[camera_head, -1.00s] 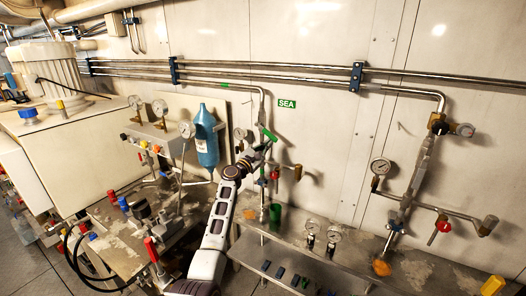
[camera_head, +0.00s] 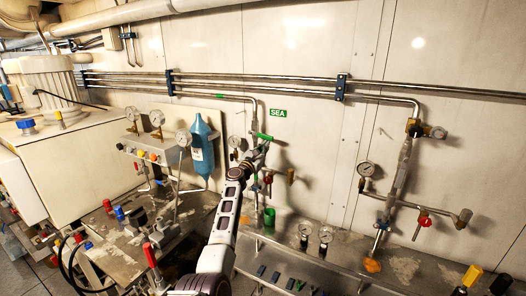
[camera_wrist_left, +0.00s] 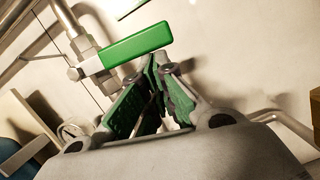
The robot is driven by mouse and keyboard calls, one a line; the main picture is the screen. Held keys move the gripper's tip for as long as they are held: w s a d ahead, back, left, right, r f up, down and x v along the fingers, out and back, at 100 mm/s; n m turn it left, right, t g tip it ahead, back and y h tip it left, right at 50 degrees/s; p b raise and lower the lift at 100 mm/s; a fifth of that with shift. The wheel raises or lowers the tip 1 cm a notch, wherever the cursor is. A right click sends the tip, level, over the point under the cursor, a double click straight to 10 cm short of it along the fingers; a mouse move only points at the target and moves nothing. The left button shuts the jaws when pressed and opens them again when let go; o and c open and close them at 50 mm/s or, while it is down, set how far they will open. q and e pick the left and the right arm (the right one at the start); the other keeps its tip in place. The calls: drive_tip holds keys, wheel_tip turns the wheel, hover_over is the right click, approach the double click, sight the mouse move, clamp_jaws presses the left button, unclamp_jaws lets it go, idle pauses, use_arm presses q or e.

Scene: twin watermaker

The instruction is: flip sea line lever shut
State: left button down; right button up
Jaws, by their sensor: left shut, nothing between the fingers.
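The green sea line lever (camera_head: 264,137) is on the vertical pipe below and left of the green SEA sign (camera_head: 278,113). In the left wrist view, the lever (camera_wrist_left: 136,45) sticks out to the right from a metal fitting (camera_wrist_left: 86,55) on the pipe, tilted slightly up. My left gripper (camera_head: 262,148) is just below the lever in the head view. In the wrist view, its green-padded fingertips (camera_wrist_left: 156,62) meet, empty, close under the lever's free end. I cannot tell whether they touch it. My right gripper is not in view.
A bench (camera_head: 340,250) with gauges and a green cup (camera_head: 269,217) lies below.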

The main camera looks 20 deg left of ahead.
use_arm(q)
drive_tip(key=shift+d+r, duration=0.4)
drive_tip(key=shift+r, duration=0.2)
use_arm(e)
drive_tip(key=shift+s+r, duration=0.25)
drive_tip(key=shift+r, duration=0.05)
use_arm(q)
drive_tip(key=shift+f, duration=0.25)
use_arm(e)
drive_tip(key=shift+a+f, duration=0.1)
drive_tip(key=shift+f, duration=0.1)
use_arm(q)
drive_tip(key=s+f+b, duration=0.2)
drive_tip(key=s+f, duration=0.4)
drive_tip(key=s, duration=0.3)
drive_tip(key=shift+s+a, duration=0.35)
drive_tip(key=shift+a, duration=0.05)
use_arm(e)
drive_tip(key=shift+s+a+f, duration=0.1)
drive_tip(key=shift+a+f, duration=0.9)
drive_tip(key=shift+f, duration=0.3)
use_arm(q)
drive_tip(key=shift+f, duration=0.1)
